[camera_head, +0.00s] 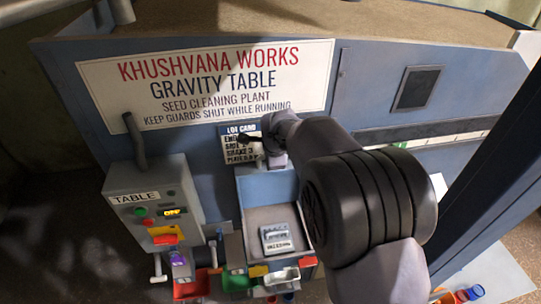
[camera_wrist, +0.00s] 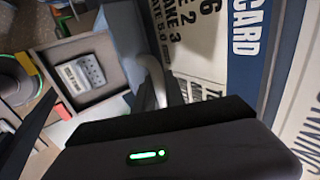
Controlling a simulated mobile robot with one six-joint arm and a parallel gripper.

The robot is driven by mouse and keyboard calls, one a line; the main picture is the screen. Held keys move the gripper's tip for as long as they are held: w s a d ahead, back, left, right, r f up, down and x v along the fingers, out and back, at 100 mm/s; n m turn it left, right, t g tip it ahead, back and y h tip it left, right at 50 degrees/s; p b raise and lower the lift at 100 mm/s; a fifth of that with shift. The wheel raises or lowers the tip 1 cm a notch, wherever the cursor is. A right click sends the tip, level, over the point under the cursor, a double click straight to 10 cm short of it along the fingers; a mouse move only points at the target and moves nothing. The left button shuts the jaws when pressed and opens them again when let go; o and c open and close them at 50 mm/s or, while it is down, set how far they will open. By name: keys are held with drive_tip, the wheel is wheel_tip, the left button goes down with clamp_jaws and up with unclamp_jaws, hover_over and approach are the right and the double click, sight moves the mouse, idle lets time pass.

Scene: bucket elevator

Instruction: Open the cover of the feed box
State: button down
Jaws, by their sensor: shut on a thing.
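The feed box (camera_head: 239,228) is below the sign in the head view, with its inside showing from above. A grey block with lettering (camera_head: 277,238) lies in it; the wrist view shows this block too (camera_wrist: 80,74). The blue cover (camera_head: 266,184) stands raised at the back of the box, near the machine's front panel. My gripper (camera_head: 272,154) is at the cover's upper edge, shut on what looks like its pale curved handle (camera_wrist: 152,76). My gripper's dark body hides part of the grip in the wrist view.
A lot card (camera_head: 238,143) hangs close to the left of my gripper. A grey control box (camera_head: 150,205) with buttons stands left of the feed box. Several coloured bins, one red (camera_head: 190,288), sit below. A dark blue post (camera_head: 490,170) rises at the right.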

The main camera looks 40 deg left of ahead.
drive_tip(key=shift+a+r, duration=0.1)
drive_tip(key=shift+r, duration=0.15)
drive_tip(key=c, duration=1.6)
unclamp_jaws()
drive_tip(key=shift+o, duration=1)
drive_tip(key=shift+s+d, duration=0.1)
drive_tip(key=shift+d, duration=0.15)
drive_tip(key=b+v, duration=0.4)
drive_tip(key=v, duration=1.3)
drive_tip(key=shift+r, duration=0.25)
